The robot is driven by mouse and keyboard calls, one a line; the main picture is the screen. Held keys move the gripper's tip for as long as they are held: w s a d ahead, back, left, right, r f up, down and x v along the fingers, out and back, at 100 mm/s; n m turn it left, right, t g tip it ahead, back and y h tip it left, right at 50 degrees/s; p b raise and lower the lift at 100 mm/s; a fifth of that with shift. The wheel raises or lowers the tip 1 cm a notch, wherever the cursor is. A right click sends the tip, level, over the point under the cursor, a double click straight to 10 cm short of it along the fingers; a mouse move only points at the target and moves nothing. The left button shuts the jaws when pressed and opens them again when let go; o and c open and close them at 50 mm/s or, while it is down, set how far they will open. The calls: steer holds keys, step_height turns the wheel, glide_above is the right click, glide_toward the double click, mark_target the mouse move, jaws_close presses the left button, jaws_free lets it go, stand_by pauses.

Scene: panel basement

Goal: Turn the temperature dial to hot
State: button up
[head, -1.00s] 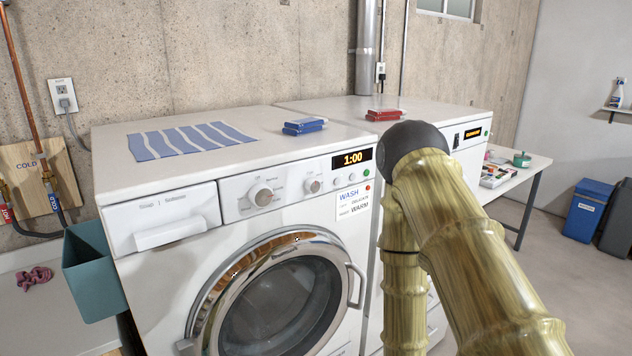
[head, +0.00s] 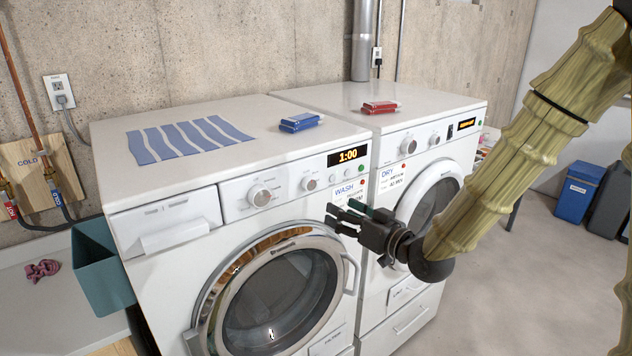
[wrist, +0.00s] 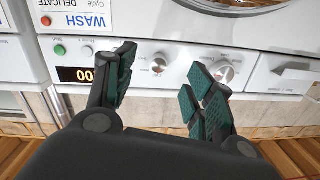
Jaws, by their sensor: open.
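In the wrist view the panel appears upside down, with the smaller dial (wrist: 158,62) between my fingers and the larger dial (wrist: 222,72) by the right finger. My gripper (head: 342,214) is open and empty, in front of the washer and below and right of the smaller dial in the head view. It appears apart from both dials.
The washer display (head: 347,155) reads 1:00, with a WASH card (head: 350,190) below it. The round door (head: 275,295) has a protruding handle. A dryer (head: 415,205) stands right. Blue boxes (head: 300,122) and red boxes (head: 380,107) lie on top. A teal bin (head: 103,268) is left.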

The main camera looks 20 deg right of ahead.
mark_target(312, 185)
steer(key=shift+y, duration=0.3)
steer(key=shift+w+a+r+p, duration=0.4)
steer(key=shift+w+a+p, duration=0.35)
steer(key=shift+w, duration=0.95)
steer(key=shift+w+a+r+p, duration=0.55)
steer(key=shift+w+p, duration=0.25)
steer(key=shift+w, duration=0.85)
steer(key=shift+w+a+r+p, duration=0.3)
steer(key=shift+w+a+p, duration=0.45)
steer(key=shift+w, duration=0.95)
steer(key=shift+c, duration=0.2)
steer(key=c, duration=1)
